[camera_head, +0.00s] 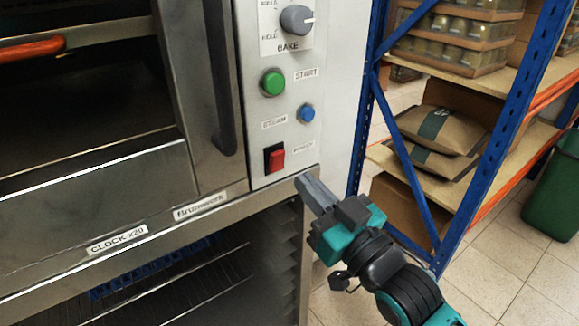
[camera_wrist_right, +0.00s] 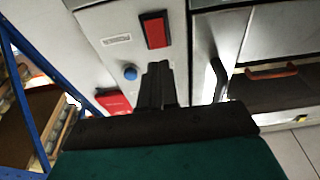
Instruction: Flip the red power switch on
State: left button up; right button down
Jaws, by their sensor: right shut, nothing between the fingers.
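The red power switch (camera_head: 276,157) is a small rocker in a black frame, low on the oven's control panel (camera_head: 336,108), beside a small label. It also shows in the wrist view (camera_wrist_right: 157,32), just beyond my fingertips. I cannot tell which way the rocker is tilted. My right gripper (camera_head: 302,182) is shut and empty, to the lower right of the switch in the head view and apart from it there. Its closed fingers also show in the wrist view (camera_wrist_right: 156,68), pointing toward the switch; any contact there is unclear. My left gripper is not in view.
Above the switch are a blue button (camera_head: 307,113), a green start button (camera_head: 272,83) and a bake knob (camera_head: 297,19). A dark door handle (camera_head: 221,80) stands to the left. A blue-framed shelf (camera_head: 435,130) with sacks is at the right.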

aim_at(279, 154)
jog(key=x, duration=0.5)
jog(key=shift+w+a+b, duration=0.2)
jog(key=shift+w+b, duration=0.05)
jog(key=shift+b, duration=0.1)
jog(key=shift+r+p, duration=0.2)
jog(key=shift+p, duration=0.2)
jog(key=p, duration=0.2)
jog(key=shift+w+a+r+g+p, duration=0.1)
jog(key=shift+w+r+g+p, duration=0.1)
jog(key=shift+r+g+p, duration=0.15)
jog(key=shift+f+b, duration=0.4)
jog(key=shift+b, duration=0.2)
